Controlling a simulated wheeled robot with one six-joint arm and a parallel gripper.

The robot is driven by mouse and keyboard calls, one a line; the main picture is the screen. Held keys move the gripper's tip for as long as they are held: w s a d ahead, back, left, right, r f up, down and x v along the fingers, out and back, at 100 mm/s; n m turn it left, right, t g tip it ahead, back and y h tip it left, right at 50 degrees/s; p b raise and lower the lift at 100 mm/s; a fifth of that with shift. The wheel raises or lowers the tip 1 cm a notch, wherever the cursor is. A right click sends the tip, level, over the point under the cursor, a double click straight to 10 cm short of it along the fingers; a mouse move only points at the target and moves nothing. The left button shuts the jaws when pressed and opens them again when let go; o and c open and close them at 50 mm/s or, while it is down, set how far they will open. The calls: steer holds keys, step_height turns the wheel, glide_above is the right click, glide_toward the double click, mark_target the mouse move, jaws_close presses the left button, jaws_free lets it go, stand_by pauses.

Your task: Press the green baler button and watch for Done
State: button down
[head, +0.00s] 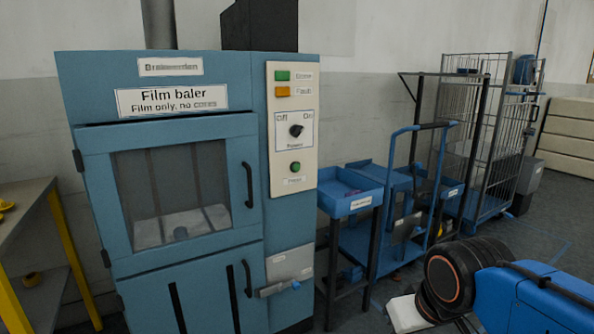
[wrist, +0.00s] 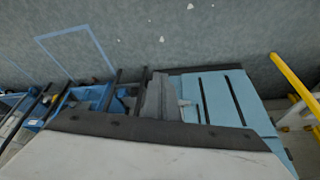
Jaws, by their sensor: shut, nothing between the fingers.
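The blue film baler (head: 90,90) stands at the left in the head view, its windowed door closed. The round green button (head: 295,167) sits low on its pale control panel (head: 279,205), above a small blurred label. A green lamp (head: 282,76) and an orange lamp (head: 282,91) are at the panel's top. Their labels are too blurred to read, so I cannot make out Done. A black knob (head: 296,131) lies between. My gripper (head: 407,313) is at the lower right, well apart from the button. Its pale body fills the wrist view's bottom (wrist: 150,155); it is shut and empty.
A blue tray stand (head: 350,203) and a blue trolley (head: 430,127) stand right of the baler, with a wire cage cart (head: 490,110) behind. A yellow-legged table (head: 65,245) is at the left. A lever handle (head: 272,290) sticks out from the baler's lower front.

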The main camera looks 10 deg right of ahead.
mark_target(296, 167)
steer(key=shift+w, duration=0.1)
stand_by(0.7)
steer(key=w+d+r+m+t+h, duration=0.1)
steer(key=w+r, duration=0.3)
steer(key=w, duration=0.3)
steer(key=w+d+r+h, duration=0.1)
steer(key=w+r, duration=0.2)
steer(key=w, duration=0.4)
steer(key=w+a+r+t, duration=0.1)
steer(key=w+a+r, duration=0.1)
steer(key=w, duration=0.8)
steer(key=w+a+r+m+t, duration=0.1)
steer(key=w+a+r+t, duration=0.1)
steer(key=w, duration=0.9)
steer(key=w+a+r+t, duration=0.1)
steer(key=w+r, duration=0.3)
steer(key=w, duration=0.7)
steer(key=shift+w+a+r+t, duration=0.2)
steer(key=shift+a+t, duration=0.2)
steer(key=shift+a, duration=0.45)
steer(key=shift+w+a, duration=0.45)
steer(key=shift+w, duration=0.95)
steer(key=shift+w+a, duration=0.45)
steer(key=shift+w, duration=0.9)
steer(key=shift+w+a, duration=0.45)
steer(key=shift+w, duration=0.95)
steer(key=shift+w, duration=0.2)
steer(key=shift+w+a, duration=0.1)
steer(key=shift+w, duration=0.1)
